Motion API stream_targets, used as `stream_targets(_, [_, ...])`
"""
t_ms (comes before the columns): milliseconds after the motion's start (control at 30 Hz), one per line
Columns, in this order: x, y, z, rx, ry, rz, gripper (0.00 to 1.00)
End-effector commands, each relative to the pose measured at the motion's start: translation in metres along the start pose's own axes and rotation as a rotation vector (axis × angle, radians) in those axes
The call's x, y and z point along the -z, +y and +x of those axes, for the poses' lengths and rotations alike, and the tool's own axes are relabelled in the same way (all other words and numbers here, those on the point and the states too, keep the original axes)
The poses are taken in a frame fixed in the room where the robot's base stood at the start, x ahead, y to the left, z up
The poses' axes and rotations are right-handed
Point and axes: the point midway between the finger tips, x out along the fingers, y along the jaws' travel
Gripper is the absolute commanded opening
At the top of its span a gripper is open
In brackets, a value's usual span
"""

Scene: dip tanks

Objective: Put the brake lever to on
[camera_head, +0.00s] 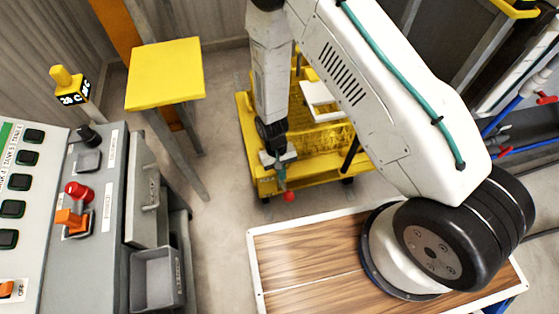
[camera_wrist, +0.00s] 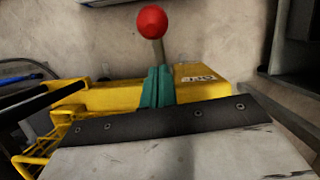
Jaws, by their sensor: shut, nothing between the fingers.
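The brake lever is a thin grey rod with a red ball knob (camera_head: 289,196), at the front edge of the yellow cart (camera_head: 262,182). In the wrist view its red knob (camera_wrist: 152,22) is at the top centre, with the rod running down behind my fingertips. My gripper (camera_head: 281,184) points down at the cart's front edge, just above and left of the knob. In the wrist view the teal fingers of my gripper (camera_wrist: 157,70) are together and empty, over the rod's lower part. I cannot tell whether they touch it. A small label (camera_wrist: 197,78) on the cart is not clearly legible.
A wooden-topped table (camera_head: 300,262) with a white rim stands in front. A yellow-topped stand (camera_head: 165,73) is left of the cart. A control panel (camera_head: 90,215) with a red button and orange switch is at far left. Bare floor (camera_head: 222,170) lies between.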

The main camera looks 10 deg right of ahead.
Motion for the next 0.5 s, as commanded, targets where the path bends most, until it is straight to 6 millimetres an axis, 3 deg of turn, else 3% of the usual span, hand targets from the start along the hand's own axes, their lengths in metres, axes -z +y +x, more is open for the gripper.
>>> stream_targets(200, [-0.022,0.0,0.018,-0.001,-0.002,-0.001,0.0])
stream_targets(500, [-0.026,0.0,0.023,-0.001,0.0,-0.001,0.0])
